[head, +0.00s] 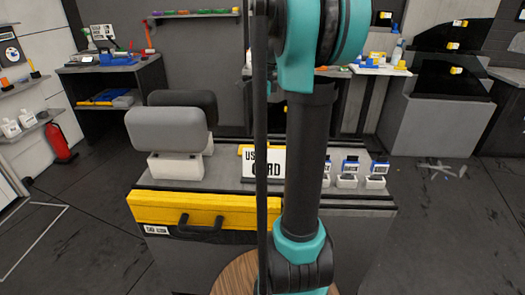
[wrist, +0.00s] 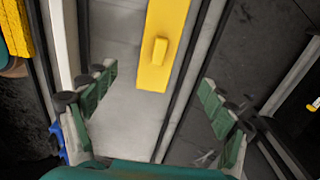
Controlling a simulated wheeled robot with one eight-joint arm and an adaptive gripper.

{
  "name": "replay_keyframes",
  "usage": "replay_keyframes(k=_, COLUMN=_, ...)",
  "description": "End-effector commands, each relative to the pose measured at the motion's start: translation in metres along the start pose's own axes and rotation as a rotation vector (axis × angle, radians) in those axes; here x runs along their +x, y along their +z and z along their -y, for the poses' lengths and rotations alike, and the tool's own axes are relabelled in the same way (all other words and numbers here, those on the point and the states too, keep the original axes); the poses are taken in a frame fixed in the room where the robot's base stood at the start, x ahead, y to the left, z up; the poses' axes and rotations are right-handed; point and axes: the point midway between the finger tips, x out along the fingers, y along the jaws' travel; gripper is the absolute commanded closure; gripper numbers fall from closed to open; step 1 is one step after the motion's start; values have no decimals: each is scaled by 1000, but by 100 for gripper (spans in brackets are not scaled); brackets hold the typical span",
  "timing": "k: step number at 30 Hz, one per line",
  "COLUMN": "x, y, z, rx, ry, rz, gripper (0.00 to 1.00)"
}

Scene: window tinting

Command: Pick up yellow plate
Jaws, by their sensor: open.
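In the wrist view a long flat yellow plate (wrist: 164,20) with a raised yellow block on it lies on a pale grey surface (wrist: 115,125). Its top end runs out of the picture. My gripper (wrist: 157,78) is open, with green-padded fingers on either side of the plate's lower end and nothing between them in its grasp. I cannot tell how far the fingers are from the plate. In the head view a small yellow piece (head: 246,148) shows behind a white sign; I cannot tell whether it is the same plate. My gripper is out of the head view.
The counter holds a white sign (head: 250,164), a grey padded block (head: 166,129) and small white holders (head: 347,181). A yellow case (head: 160,208) with a black handle is at its front. My arm hides the middle. A red extinguisher (head: 58,142) stands left; the left floor is open.

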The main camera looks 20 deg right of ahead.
Motion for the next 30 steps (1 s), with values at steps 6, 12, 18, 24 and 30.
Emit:
replay_keyframes(k=6, x=42, y=0, z=0, rx=0, ry=0, rz=0, gripper=16)
replay_keyframes(k=12, x=60, y=0, z=0, rx=0, ry=0, rz=0, gripper=16)
replay_keyframes(k=18, x=76, y=0, z=0, rx=0, ry=0, rz=0, gripper=16)
replay_keyframes(k=24, x=104, y=0, z=0, rx=0, ry=0, rz=0, gripper=16)
replay_keyframes(k=30, x=114, y=0, z=0, rx=0, ry=0, rz=0, gripper=16)
